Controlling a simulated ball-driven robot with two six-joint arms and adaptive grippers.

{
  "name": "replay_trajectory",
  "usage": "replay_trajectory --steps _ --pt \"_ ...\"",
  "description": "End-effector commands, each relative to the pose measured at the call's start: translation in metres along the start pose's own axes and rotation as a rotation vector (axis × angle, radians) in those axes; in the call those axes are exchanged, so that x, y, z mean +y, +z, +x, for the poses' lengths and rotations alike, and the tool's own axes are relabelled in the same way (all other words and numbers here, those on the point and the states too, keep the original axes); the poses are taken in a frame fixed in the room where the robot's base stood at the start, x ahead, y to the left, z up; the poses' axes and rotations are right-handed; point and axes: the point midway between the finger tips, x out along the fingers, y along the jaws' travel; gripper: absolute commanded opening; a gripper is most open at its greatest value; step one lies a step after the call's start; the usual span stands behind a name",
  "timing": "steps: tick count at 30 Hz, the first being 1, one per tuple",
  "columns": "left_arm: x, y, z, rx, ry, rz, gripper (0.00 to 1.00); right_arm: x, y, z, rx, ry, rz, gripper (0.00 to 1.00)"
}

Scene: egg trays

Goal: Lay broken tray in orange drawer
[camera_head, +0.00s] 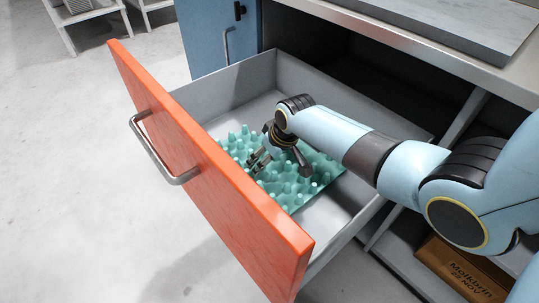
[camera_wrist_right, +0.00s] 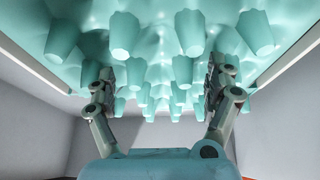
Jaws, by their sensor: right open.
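The orange drawer (camera_head: 222,188) is pulled open from the cabinet, with grey inner walls. A turquoise egg tray (camera_head: 292,193) with many raised cones lies inside it, towards the front. I cannot see where it is broken. My right gripper (camera_head: 258,164) reaches into the drawer over the tray. In the right wrist view the gripper (camera_wrist_right: 163,88) has its two fingers apart, with the tray (camera_wrist_right: 165,35) close in front and several cones between and around the fingers. Whether the fingers touch the tray is unclear. My left gripper is in neither view.
A grey countertop (camera_head: 445,50) lies above the drawer. A blue cabinet door (camera_head: 215,35) stands open behind it. A cardboard box (camera_head: 462,270) sits on a lower shelf at the right. The floor left of the drawer is clear.

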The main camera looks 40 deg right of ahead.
Motion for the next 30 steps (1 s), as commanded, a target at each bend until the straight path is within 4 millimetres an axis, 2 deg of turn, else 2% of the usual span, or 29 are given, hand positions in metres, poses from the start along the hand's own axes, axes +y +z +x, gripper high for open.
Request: replay_trajectory --steps 4,7,18,25,30 --pt "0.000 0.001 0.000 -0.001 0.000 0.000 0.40 0.001 0.000 -0.006 0.002 0.001 0.000 0.87" --pt "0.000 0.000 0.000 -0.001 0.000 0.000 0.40 0.001 0.000 -0.019 0.002 0.001 0.000 0.87" --pt "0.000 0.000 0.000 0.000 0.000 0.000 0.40 0.000 0.000 -0.091 0.003 0.001 -0.002 0.87" --pt "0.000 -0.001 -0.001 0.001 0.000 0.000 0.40 0.000 -0.001 -0.118 0.001 0.001 -0.001 0.87" --pt "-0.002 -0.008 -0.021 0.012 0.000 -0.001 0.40 0.000 -0.009 -0.140 0.004 0.000 0.000 0.87"
